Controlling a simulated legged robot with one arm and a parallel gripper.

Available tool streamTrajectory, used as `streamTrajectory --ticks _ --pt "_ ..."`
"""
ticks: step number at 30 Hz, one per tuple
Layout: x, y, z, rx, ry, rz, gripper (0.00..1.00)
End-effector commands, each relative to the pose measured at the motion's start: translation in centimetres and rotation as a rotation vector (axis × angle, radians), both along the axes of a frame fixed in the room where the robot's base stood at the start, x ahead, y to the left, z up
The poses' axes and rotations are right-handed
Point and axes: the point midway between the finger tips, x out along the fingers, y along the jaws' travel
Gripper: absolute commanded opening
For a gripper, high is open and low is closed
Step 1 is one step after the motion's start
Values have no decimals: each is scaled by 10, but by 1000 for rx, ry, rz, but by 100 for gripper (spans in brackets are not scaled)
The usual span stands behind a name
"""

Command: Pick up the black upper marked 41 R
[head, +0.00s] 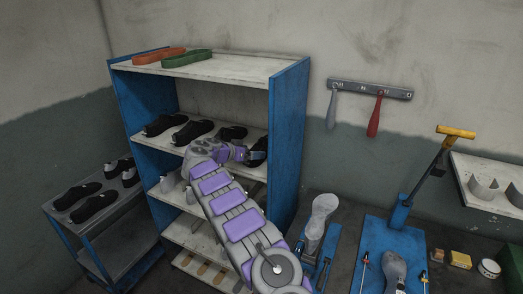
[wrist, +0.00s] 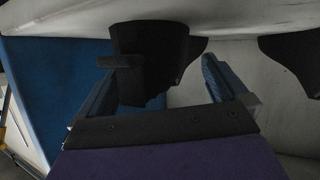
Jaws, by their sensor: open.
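Black uppers (head: 193,131) stand in a row on the upper middle shelf of a blue rack. The rightmost black upper (head: 259,146) is partly hidden by my gripper (head: 243,154). No 41 R marking is legible on any of them. In the wrist view a dark upper (wrist: 150,50) shows between the two fingers of my gripper (wrist: 160,78). The fingers are apart, one on each side of it. I cannot tell whether either finger touches it. Another dark upper (wrist: 294,52) is at the right edge of the wrist view.
The rack's blue side panel (head: 287,135) is close to the right of my gripper. Orange and green soles (head: 186,58) lie on the rack's top. A cart (head: 78,232) with more black uppers is at left.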

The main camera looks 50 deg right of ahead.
Motion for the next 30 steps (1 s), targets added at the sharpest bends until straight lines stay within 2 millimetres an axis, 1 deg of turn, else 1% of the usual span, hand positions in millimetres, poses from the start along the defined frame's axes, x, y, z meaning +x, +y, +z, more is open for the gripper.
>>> streamTrajectory --ticks 2,7,8,24,25,30 --pt "0 -3 -3 1 1 0 100" --pt "-1 -2 -1 -1 1 0 100" --pt "-1 -2 -1 -1 1 0 98" --pt "-1 -3 -3 1 3 -1 46" --pt "-1 -3 -3 2 3 -1 45" --pt "-1 -3 -4 2 3 -1 44"
